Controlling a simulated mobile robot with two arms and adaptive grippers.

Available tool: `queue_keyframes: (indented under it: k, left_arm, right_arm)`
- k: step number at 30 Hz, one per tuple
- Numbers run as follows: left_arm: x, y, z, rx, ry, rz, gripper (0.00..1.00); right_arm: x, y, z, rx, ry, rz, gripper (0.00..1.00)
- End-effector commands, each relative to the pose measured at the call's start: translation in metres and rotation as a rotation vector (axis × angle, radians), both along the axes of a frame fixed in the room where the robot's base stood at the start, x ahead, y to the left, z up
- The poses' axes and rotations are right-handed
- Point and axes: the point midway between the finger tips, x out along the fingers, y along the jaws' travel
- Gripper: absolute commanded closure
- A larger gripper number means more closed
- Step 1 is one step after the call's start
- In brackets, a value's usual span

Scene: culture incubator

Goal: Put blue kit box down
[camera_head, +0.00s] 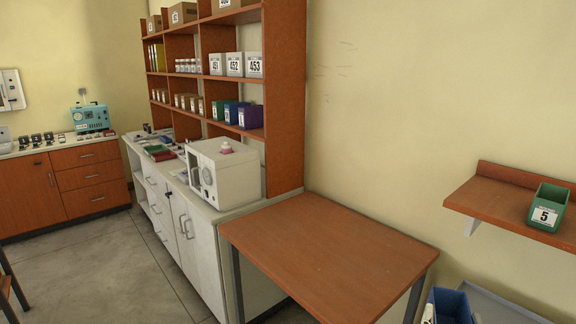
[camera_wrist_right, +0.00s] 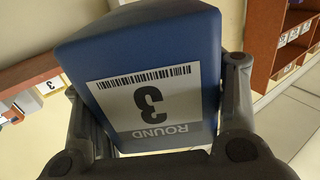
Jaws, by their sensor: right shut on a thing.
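The blue kit box (camera_wrist_right: 140,45) fills the middle of the right wrist view. Its white label, with a barcode, "3" and "ROUND", appears upside down there. My right gripper (camera_wrist_right: 155,78) is shut on the box, with one dark finger on each side. In the head view, the blue box (camera_head: 452,307) shows at the bottom edge, right of the wooden table (camera_head: 330,250), cut off by the frame. My left gripper is in neither view.
The wooden table top is bare. A wall shelf (camera_head: 490,197) on the right holds a green box (camera_head: 548,207) labelled 5. A white device (camera_head: 228,176) stands on the counter left of the table. Tall shelving (camera_head: 285,100) with several boxes rises behind the counter.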

Motion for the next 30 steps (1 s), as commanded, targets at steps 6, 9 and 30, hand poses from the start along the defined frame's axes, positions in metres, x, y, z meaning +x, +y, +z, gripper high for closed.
queue_keyframes:
  k: [6, 9, 30]
  left_arm:
    - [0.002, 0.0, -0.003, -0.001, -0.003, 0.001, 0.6]
    - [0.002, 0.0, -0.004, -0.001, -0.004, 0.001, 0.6]
    - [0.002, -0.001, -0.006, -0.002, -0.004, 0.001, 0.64]
  right_arm:
    - [-0.037, 0.041, -0.043, -0.003, 0.009, 0.164, 0.64]
    - [-0.056, 0.06, -0.059, -0.002, 0.009, 0.237, 0.64]
    - [-0.091, 0.093, -0.081, -0.002, -0.003, 0.362, 0.65]
